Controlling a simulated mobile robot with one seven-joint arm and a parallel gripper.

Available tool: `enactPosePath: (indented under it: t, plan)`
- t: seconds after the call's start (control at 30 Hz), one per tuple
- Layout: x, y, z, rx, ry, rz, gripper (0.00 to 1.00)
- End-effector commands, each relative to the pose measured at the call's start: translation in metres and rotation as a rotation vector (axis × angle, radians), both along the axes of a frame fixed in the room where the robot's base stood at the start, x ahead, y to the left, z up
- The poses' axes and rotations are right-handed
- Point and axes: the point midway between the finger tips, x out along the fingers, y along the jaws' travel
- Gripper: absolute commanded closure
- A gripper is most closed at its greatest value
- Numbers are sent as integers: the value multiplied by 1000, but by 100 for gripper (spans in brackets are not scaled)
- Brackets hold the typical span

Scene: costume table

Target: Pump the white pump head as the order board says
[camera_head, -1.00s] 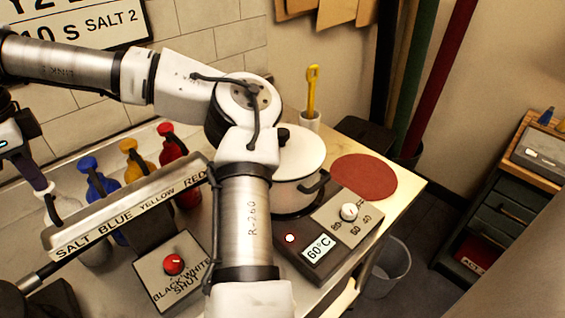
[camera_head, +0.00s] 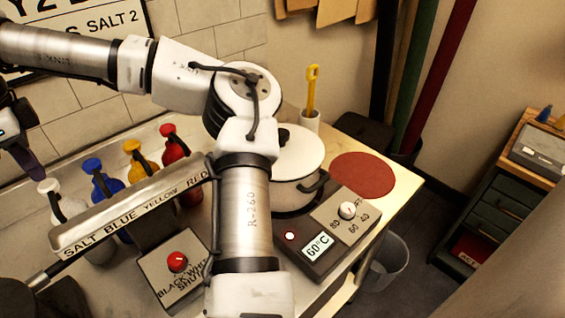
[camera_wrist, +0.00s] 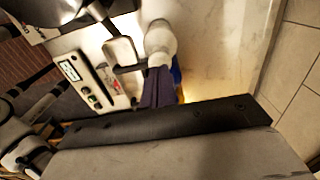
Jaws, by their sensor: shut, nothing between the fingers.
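The white pump head (camera_head: 48,187) tops a white bottle at the left end of the row, behind the rack label SALT. My gripper (camera_head: 37,174) is shut and empty at the left edge of the head view. Its dark fingertips are just above and left of the white pump head; I cannot tell if they touch. In the wrist view the shut fingers (camera_wrist: 158,90) are in front of a white bottle (camera_wrist: 160,42). The order board (camera_head: 108,22) at the top left is partly cut off and partly behind my arm; "SALT 2" is readable.
Blue (camera_head: 92,166), yellow (camera_head: 131,147) and red (camera_head: 168,131) pumps stand right of the white one, behind the label rack (camera_head: 130,215). A red-knob box (camera_head: 170,275), a lidded pot (camera_head: 300,158) and a 60°C heater (camera_head: 318,245) lie further right.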

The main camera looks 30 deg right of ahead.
Motion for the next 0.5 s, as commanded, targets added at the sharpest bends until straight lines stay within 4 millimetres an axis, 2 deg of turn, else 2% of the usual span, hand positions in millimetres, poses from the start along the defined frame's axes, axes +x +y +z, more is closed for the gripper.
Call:
enactPosePath:
  t: [0.5]
  plan:
    - [0, 0, -15, 0, 1, 0, 100]
